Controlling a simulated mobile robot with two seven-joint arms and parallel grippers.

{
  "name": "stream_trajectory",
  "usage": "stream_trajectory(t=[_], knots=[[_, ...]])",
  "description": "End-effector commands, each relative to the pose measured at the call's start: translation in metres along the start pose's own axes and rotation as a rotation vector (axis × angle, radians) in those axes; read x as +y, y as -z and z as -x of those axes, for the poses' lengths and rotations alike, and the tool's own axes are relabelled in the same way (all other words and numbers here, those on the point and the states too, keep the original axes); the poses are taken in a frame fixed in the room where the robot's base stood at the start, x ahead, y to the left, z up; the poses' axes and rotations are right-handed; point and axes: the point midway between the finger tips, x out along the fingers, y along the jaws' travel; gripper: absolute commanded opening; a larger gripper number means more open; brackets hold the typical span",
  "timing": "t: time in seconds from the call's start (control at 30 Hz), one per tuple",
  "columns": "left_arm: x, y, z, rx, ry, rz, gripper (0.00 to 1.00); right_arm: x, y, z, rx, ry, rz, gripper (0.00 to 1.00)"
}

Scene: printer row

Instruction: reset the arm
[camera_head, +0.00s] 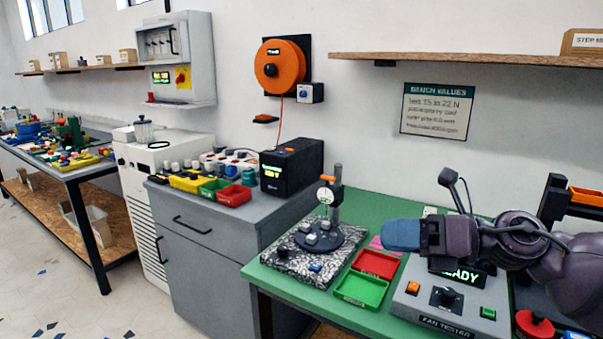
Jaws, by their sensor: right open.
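My right arm comes in from the right edge, purple-grey, with its forearm stretched level toward the left. My right gripper (402,235) has blue fingers that point left, seen side-on, and they overlap in this view. It is open, with nothing seen in it. It shows in front of the green bench (350,204) and the grey fan tester (410,306), and hides part of the tester's display, where "ADY" reads in green. How high it is above the bench I cannot tell. My left gripper is not in view.
A dial gauge stand (338,199) on a speckled plate (302,268) stands left of the gripper. A red tray (376,264) and a green tray (361,290) lie below it. A red knob (534,324) is at lower right. A wooden shelf (465,59) hangs above.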

Motion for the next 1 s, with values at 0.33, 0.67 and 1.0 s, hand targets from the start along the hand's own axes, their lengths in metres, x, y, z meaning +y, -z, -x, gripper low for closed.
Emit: stream_trajectory(t=[0.33,0.67,1.0], knots=[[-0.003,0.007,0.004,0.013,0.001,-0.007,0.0,-0.071,0.022,0.022,-0.675,-0.108,-0.942,0.59],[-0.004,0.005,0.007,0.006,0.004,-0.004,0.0,-0.148,0.143,0.069,-1.132,-0.064,-1.652,0.59],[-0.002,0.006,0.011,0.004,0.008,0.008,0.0,-0.159,0.293,0.108,-1.465,-0.022,-2.102,0.59]])
